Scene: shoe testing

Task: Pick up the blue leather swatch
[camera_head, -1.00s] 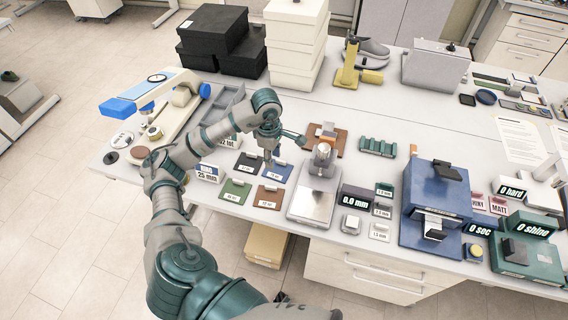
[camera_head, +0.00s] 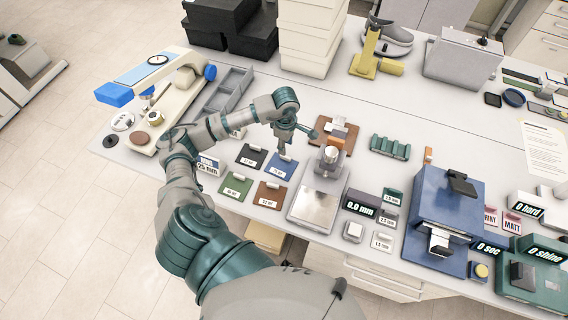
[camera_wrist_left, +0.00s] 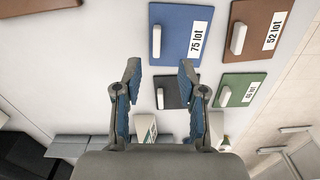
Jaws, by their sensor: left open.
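The blue leather swatch (camera_head: 287,174) lies flat on the table among other swatches, with a white tab and a "75" label. In the left wrist view the blue swatch (camera_wrist_left: 174,49) shows ahead of the fingers, its tab upright on its left part. My left gripper (camera_head: 284,151) hangs just above the swatch's far edge and partly covers it. In the wrist view the left gripper (camera_wrist_left: 160,68) is open and empty, its fingers spread on either side of the line to the tab. Whether it touches anything cannot be told. My right gripper is not in view.
Black (camera_head: 248,159), green (camera_head: 235,187) and brown (camera_head: 267,197) swatches lie close beside the blue one. A scale with a metal plate (camera_head: 312,205) stands to the right. A grey tray (camera_head: 228,90) and a cream testing device (camera_head: 180,100) stand to the left.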

